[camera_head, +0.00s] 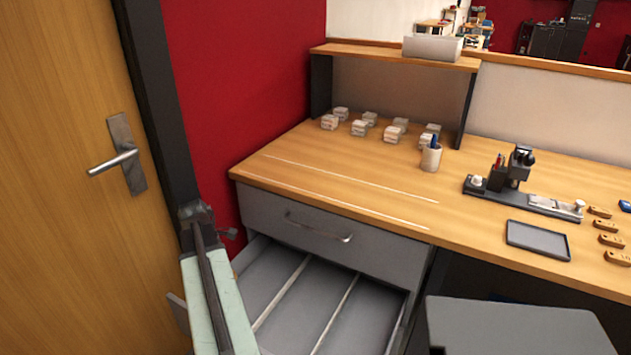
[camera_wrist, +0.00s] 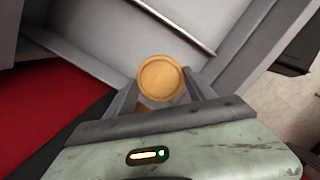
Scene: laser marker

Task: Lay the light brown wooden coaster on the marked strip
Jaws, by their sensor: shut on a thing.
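The light brown wooden coaster (camera_wrist: 160,77) is a round disc with a raised rim. It shows in the wrist view between the two grey fingers of my gripper (camera_wrist: 161,88), which is shut on it. A second brown sliver shows just below the disc, and I cannot tell what it is. The open drawer lies beyond the coaster in this view. The marked strip (camera_head: 343,190) is the bare tabletop between two thin white lines at the desk's left, in the head view. I cannot make out the coaster in the head view.
The open grey drawer (camera_head: 335,308) has thin dividers and sits under the desk (camera_head: 490,226). Several small white boxes (camera_head: 360,128) and a pen cup (camera_head: 431,158) stand behind the strip. A dark tray (camera_head: 538,240) and a marking machine (camera_head: 520,165) are further right.

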